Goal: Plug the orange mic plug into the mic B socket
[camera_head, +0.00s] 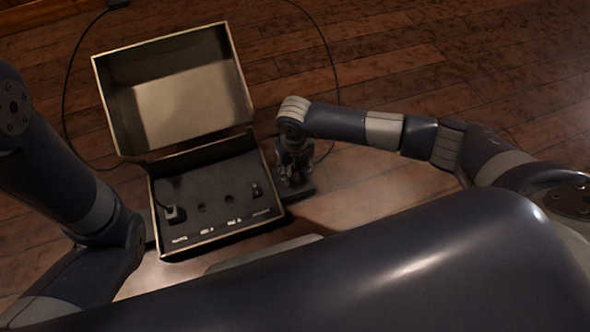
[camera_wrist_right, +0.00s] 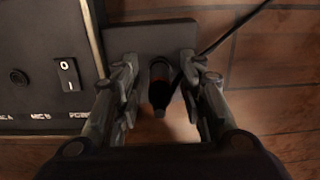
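The mic B socket (camera_head: 228,197) is an empty dark round hole in the black panel of the open case; it also shows at the left of the right wrist view (camera_wrist_right: 18,77). My right gripper (camera_head: 293,172) is low, just right of the case. In the right wrist view its fingers (camera_wrist_right: 160,88) stand apart on both sides of a dark plug (camera_wrist_right: 159,94) with a faint orange-brown tint. Narrow gaps appear between plug and fingers. The plug's colour is hard to make out in the shade. My left gripper is out of view.
The case lid (camera_head: 185,95) stands open behind the panel. Another plug (camera_head: 174,213) with a cable sits at the panel's left. The mic A socket (camera_head: 202,208) and power switch (camera_head: 257,190) flank mic B. A dark slab (camera_wrist_right: 150,38) lies right of the case; a black cable (camera_wrist_right: 232,32) crosses there.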

